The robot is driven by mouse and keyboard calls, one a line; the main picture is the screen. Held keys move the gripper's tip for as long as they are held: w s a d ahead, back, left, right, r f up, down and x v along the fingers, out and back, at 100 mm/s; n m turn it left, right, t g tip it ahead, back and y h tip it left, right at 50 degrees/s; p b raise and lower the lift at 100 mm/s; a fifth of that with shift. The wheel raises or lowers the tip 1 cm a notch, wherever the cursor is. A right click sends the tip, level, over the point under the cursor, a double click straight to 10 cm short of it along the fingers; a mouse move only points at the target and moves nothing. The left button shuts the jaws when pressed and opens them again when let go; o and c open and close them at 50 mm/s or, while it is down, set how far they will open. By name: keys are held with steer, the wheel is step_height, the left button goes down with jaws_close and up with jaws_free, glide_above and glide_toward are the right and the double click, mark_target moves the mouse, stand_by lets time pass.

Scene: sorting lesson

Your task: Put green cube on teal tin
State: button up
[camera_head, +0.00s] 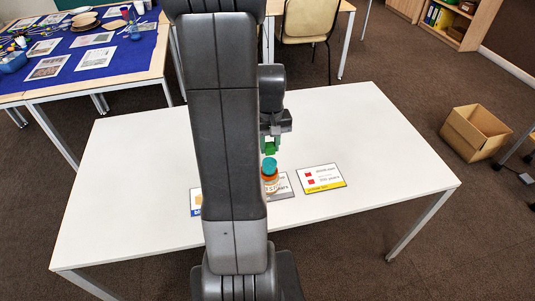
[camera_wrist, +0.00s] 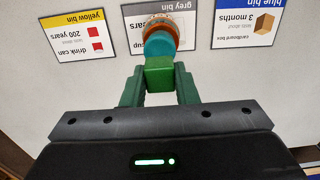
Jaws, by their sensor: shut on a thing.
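The green cube (camera_wrist: 159,73) is held between the fingertips of my gripper (camera_wrist: 159,82), which is shut on it. In the head view the cube (camera_head: 270,150) shows just below my gripper (camera_head: 270,141). The teal tin (camera_head: 269,163) is right below the cube in the picture, on top of an orange and white item (camera_head: 271,182). In the wrist view the teal tin (camera_wrist: 162,40) is partly hidden behind the cube. I cannot tell whether cube and tin touch.
The stack stands at the grey bin card (camera_head: 286,189) on the white table (camera_head: 370,140). The yellow bin card (camera_head: 321,179) lies to its right, the blue bin card (camera_head: 195,203) to its left, partly hidden by my arm. The table's right side is clear.

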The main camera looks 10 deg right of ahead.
mark_target(270, 154)
steer(key=shift+f, duration=2)
steer(key=shift+f, duration=0.1)
steer(key=o, duration=0.9)
steer(key=shift+o, duration=0.2)
step_height(270, 154, up, 12)
steer(key=shift+r, duration=0.15)
step_height(270, 154, down, 12)
steer(key=shift+s+f, duration=0.1)
steer(key=shift+r, duration=1.6)
